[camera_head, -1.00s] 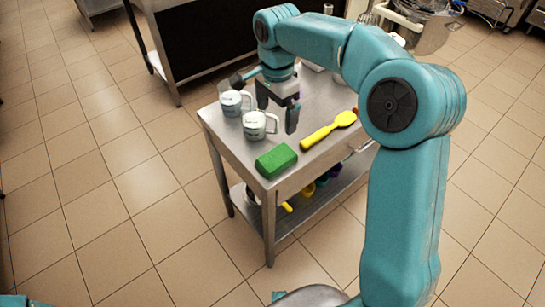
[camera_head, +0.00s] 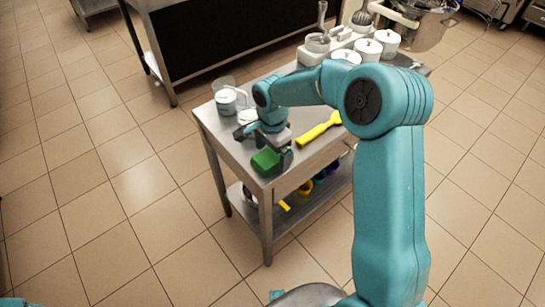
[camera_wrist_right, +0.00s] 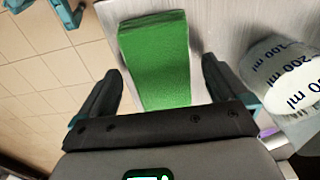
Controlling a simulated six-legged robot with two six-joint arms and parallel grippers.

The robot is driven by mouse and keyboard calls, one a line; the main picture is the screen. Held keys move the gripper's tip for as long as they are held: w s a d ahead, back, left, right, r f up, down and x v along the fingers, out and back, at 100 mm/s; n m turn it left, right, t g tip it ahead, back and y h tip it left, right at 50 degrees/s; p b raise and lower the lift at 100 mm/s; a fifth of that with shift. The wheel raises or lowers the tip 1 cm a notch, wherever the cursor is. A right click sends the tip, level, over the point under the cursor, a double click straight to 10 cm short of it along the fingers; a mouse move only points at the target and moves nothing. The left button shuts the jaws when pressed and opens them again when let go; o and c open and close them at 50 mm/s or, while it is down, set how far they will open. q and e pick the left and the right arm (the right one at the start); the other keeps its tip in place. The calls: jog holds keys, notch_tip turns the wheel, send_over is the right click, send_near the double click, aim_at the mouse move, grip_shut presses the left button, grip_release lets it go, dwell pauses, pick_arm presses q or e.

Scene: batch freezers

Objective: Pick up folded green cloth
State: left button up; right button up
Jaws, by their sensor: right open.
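The folded green cloth (camera_head: 265,161) lies on the near corner of the steel table (camera_head: 222,140). My right gripper (camera_head: 272,160) is open and low over the cloth. In the right wrist view the cloth (camera_wrist_right: 158,55) lies between the two spread fingers of my right gripper (camera_wrist_right: 160,85), with a gap on each side. The cloth's near part is hidden behind the gripper body in that view. I cannot tell whether the fingers touch the table.
Measuring jugs (camera_head: 227,100) stand just behind the cloth; one jug (camera_wrist_right: 285,75) is close beside the right finger in the wrist view. A yellow spatula (camera_head: 320,129) lies to the right. White canisters (camera_head: 368,48) stand at the back. Coloured items sit on the lower shelf.

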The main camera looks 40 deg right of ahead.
aim_at(272, 155)
jog(key=c, duration=1.1)
notch_tip(272, 155, up, 20)
jog(key=p, duration=0.1)
jog(key=shift+p, duration=0.3)
